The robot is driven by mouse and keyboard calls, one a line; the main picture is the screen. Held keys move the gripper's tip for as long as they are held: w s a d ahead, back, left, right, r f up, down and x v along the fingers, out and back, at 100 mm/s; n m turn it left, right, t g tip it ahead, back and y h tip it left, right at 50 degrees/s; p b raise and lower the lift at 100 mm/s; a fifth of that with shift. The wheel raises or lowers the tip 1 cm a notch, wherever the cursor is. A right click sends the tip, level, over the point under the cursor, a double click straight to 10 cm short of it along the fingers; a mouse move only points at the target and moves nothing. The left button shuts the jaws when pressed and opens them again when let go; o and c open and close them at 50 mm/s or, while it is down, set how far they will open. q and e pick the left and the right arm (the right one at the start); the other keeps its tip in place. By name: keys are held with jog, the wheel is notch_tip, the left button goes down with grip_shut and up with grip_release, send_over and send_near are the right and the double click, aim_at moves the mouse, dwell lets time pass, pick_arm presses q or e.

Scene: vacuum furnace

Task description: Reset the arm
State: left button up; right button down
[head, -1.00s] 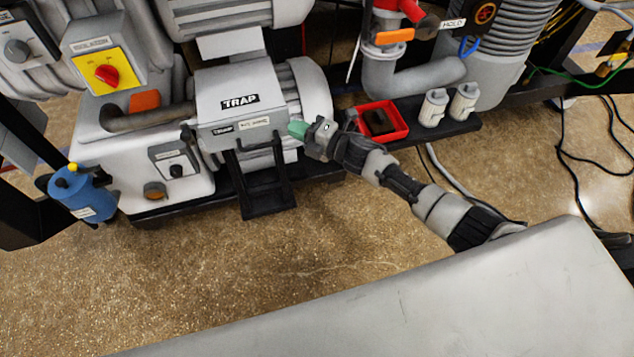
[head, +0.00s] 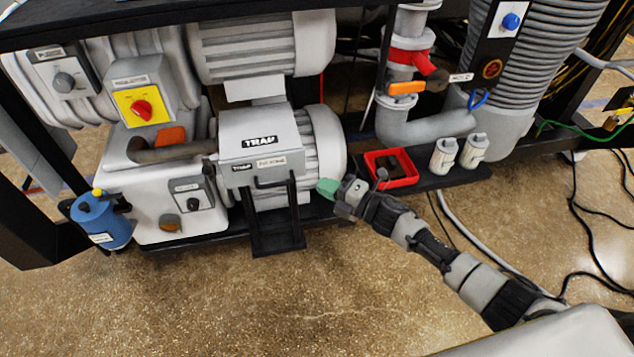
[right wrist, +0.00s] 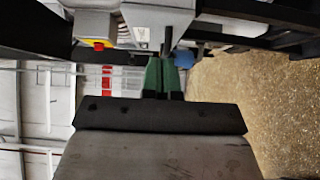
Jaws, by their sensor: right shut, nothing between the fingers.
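My right gripper (head: 328,188) has green fingertips and is at the end of my right arm, which comes in from the lower right in the head view. It is shut and empty, just right of the grey TRAP box (head: 258,140) and in front of the pump's ribbed motor end. In the right wrist view its green fingers (right wrist: 165,78) are together, pointing toward the equipment. I cannot tell from these views how close the fingertips are to the trap. My left gripper is not in view.
A red tray (head: 391,168) and two small white bottles (head: 444,156) stand on a dark shelf near my right forearm. A blue canister (head: 101,223) is at the left. A black frame bar (head: 150,18) crosses the top. The floor in front is clear; cables lie at the right.

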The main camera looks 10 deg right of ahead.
jog(key=v, duration=0.6)
jog(key=s+d+f+m+g+h+p, duration=0.1)
jog(key=s+d+f+m+h+p, duration=0.3)
jog(key=s+f+m, duration=0.55)
jog(key=s+d+f+m+g+h+p, duration=0.25)
jog(key=s+d+f+m+h, duration=0.35)
jog(key=f, duration=0.7)
pick_arm(q)
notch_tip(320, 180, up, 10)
jog(key=p, duration=0.4)
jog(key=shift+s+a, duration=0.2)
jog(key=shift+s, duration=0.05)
pick_arm(e)
jog(key=s+a+f+m+g+h, duration=0.1)
jog(key=s+f+m+g, duration=0.1)
jog(key=s, duration=0.8)
jog(key=s+a+f+m+g+h, duration=0.1)
jog(key=s+a+f+m+g, duration=0.1)
jog(key=s, duration=0.8)
jog(key=s+a+f+m+g, duration=0.2)
jog(key=s+f+m+g, duration=0.2)
jog(key=s, duration=0.6)
jog(key=shift+s+a+f+m+h, duration=0.15)
jog(key=shift+s+f+m+h, duration=0.1)
jog(key=shift+f+m+h, duration=0.25)
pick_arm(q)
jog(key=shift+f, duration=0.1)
pick_arm(e)
jog(key=shift+f, duration=0.1)
